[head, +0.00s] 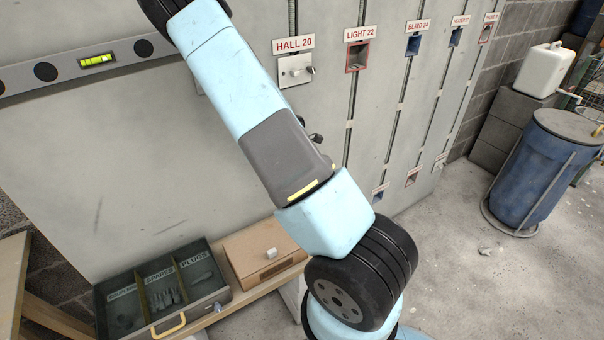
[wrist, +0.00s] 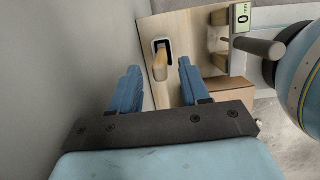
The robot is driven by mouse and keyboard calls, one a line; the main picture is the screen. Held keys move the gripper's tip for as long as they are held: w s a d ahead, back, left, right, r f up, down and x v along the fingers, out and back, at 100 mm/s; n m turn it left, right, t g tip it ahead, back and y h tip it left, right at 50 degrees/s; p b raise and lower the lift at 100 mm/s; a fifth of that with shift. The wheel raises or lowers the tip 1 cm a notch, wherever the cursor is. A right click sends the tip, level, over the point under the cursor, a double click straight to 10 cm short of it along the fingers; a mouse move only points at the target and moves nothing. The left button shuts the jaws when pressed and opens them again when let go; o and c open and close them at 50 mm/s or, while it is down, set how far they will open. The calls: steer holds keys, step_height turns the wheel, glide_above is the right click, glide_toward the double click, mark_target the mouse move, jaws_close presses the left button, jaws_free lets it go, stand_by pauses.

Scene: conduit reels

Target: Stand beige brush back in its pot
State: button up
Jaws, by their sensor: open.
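In the wrist view my gripper (wrist: 158,84) is open, with its two blue fingers spread and nothing clamped between them. A beige, stick-like piece (wrist: 160,66) shows between and just beyond the fingertips. It may be the beige brush, but I see no bristles. It lies at a dark, pale-rimmed opening (wrist: 162,44) in a light wooden surface. I cannot tell whether that opening is the pot. Neither the gripper nor a clear brush or pot shows in the head view, where my arm covers the middle.
A tall panel (head: 150,150) with labelled slots stands behind. A display reading 0 (wrist: 242,16) and a grey rod (wrist: 255,46) lie right of the fingers. A blue drum (head: 540,175) stands far right.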

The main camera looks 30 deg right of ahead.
steer(key=v, duration=1.3)
steer(key=shift+r, duration=0.35)
steer(key=shift+a, duration=0.1)
